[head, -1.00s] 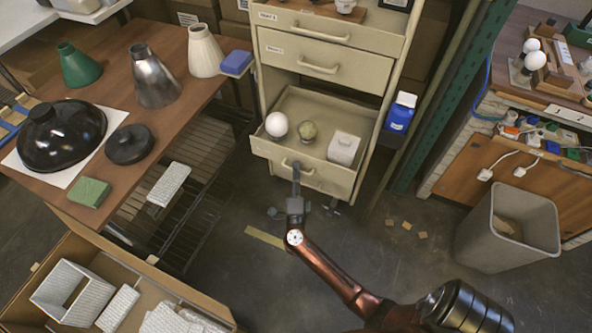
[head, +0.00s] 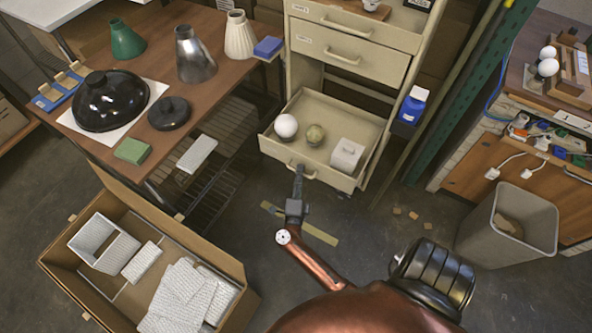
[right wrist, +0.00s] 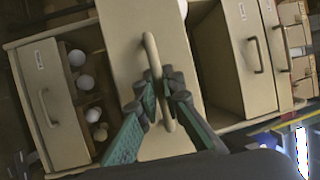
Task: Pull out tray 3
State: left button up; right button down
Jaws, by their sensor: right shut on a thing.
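The cream drawer unit has an open lower tray (head: 270,147), third down among the fronts in the head view. It holds a white ball (head: 286,126), a greenish ball (head: 315,135) and a white box-like block (head: 346,155). My right gripper (head: 298,172) is at the handle on the tray's front. In the right wrist view its fingers (right wrist: 163,92) are closed around a pale bar handle (right wrist: 151,55) on a cream front. The tray's label cannot be read. My left gripper is not in view.
A wooden table (head: 150,60) with lamp shades stands left, above an open cardboard box (head: 235,268). A grey bin (head: 510,228) and a green post (head: 455,115) stand right. The floor before the unit is mostly clear.

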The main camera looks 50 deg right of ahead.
jog(key=c, duration=2.3)
grip_release()
jog(key=shift+s+a+f, duration=0.1)
